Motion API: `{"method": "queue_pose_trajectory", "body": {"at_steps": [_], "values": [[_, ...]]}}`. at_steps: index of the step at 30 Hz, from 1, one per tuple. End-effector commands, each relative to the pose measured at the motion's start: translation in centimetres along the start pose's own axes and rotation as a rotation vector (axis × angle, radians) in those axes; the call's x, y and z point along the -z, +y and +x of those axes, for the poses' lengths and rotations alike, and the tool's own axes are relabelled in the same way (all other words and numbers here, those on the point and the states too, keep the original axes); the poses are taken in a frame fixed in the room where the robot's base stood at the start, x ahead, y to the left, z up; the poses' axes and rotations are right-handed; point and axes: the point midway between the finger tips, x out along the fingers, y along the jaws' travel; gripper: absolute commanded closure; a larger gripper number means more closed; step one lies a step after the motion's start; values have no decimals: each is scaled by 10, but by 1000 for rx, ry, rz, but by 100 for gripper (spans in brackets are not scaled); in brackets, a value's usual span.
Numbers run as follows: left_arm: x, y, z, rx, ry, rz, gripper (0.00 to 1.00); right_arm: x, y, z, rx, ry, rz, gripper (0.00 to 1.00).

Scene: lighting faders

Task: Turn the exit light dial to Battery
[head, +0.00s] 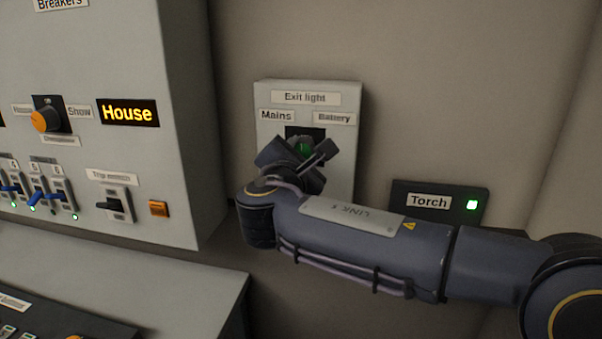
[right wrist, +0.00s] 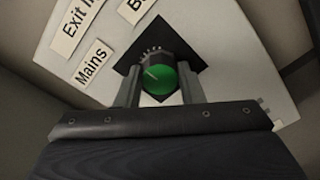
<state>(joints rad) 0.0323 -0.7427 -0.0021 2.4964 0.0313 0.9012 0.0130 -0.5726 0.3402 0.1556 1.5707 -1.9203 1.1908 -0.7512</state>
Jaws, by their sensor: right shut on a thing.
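The exit light box (head: 343,105) is on the back wall, labelled Mains (head: 276,115) at left and Battery (head: 334,118) at right. Its green dial (head: 304,147) is mostly hidden by my right gripper (head: 308,158) in the head view. In the right wrist view the green dial (right wrist: 160,82) sits on a black square plate (right wrist: 165,45), between the two fingers of my right gripper (right wrist: 159,90), which is shut on it. A pale mark on the dial points up-left there, roughly toward the Mains label (right wrist: 92,65). My left gripper is out of view.
A grey breaker cabinet (head: 185,60) with an orange House/Show knob (head: 45,120), switches and a lit House display (head: 128,112) stands to the left. A Torch unit (head: 440,201) with a green light is on the wall at right. A grey desk (head: 180,285) lies below left.

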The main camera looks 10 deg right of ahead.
Motion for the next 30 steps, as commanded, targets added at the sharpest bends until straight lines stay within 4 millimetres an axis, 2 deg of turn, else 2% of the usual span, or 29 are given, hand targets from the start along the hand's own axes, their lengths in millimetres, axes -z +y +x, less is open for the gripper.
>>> {"method": "queue_pose_trajectory", "body": {"at_steps": [1, 15, 30], "values": [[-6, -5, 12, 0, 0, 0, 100, 5, -4, 0, -2, -1, 48, 88], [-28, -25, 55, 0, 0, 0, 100, 3, -3, 0, -1, -1, 490, 88], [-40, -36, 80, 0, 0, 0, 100, 1, -1, 0, 1, 0, 807, 88]]}}
